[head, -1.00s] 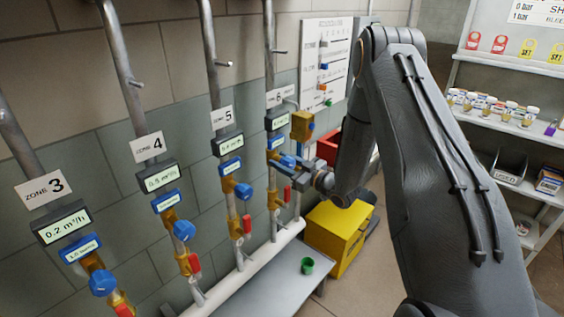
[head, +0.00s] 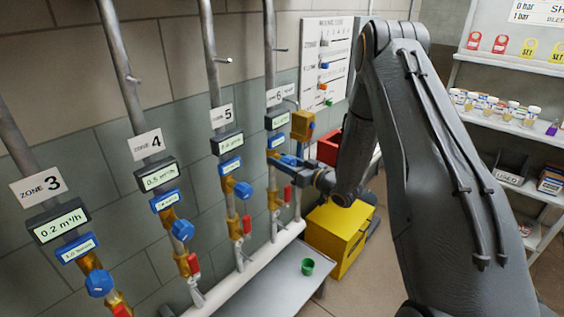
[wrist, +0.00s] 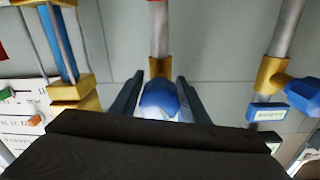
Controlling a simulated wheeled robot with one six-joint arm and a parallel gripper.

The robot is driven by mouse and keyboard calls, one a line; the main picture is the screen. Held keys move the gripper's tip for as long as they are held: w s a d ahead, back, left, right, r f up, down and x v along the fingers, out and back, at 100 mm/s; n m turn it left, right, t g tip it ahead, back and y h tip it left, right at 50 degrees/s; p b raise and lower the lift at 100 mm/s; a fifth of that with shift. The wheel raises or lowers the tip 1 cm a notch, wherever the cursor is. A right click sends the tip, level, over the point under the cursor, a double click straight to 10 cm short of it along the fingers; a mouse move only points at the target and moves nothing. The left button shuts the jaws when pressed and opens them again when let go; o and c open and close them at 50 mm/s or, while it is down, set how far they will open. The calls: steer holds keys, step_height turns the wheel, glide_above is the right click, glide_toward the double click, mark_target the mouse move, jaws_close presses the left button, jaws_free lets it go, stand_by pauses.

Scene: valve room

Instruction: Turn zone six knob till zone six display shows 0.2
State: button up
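The zone six knob, a blue knob on a brass fitting, shows in the wrist view (wrist: 160,95). My gripper (wrist: 160,88) stands at it, with one dark finger on each side. Narrow gaps seem to show beside the knob, so the fingers look open around it. In the head view my gripper (head: 288,160) reaches the zone six pipe and largely hides the knob. The zone six display (head: 278,121) sits above, under the "6" label; its reading is too small to make out.
The zone five knob (head: 243,190), zone four knob (head: 183,230) and zone three knob (head: 99,284) are on pipes to the left. A brass-coloured box (head: 302,125) is close right of the zone six display. A yellow case (head: 340,235) and a bench with a green cup (head: 307,267) are below.

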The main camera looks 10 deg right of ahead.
steer(key=shift+o, duration=1)
steer(key=b+v, duration=0.2)
steer(key=v, duration=0.5)
steer(key=shift+s+d, duration=0.2)
steer(key=shift+s, duration=0.2)
steer(key=shift+r, duration=0.1)
